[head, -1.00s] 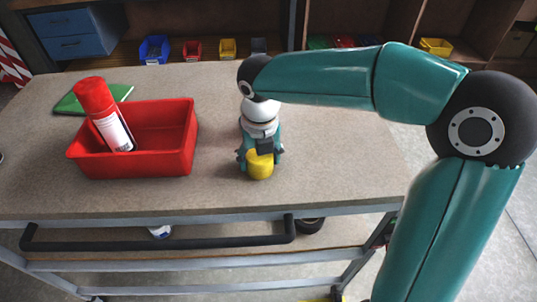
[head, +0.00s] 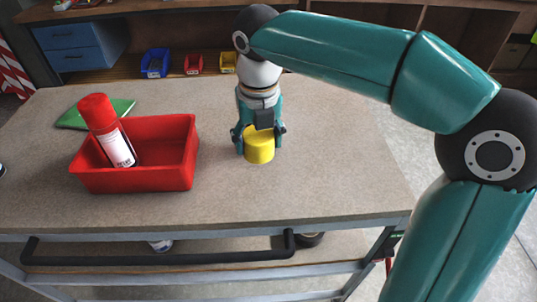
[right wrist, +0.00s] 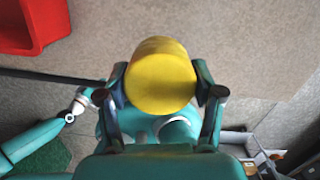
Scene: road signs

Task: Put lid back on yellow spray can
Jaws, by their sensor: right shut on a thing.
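The yellow lid (head: 259,148) is a short, plain cylinder, held over the middle of the bench. My right gripper (head: 259,138) points down and is shut on its sides. In the right wrist view the yellow lid (right wrist: 160,75) sits between the two fingers of my right gripper (right wrist: 160,96). The lid looks raised off the bench top. No yellow spray can shows; the one can clearly in view is a white spray can with a red cap (head: 103,128), leaning in the red bin.
The red bin (head: 168,184) stands on the bench top (head: 330,180), left of my right gripper. A flat green item (head: 72,119) lies behind the bin. The bench is clear around the lid and to its right. Small coloured bins, including a blue one (head: 154,62), stand on the back shelf.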

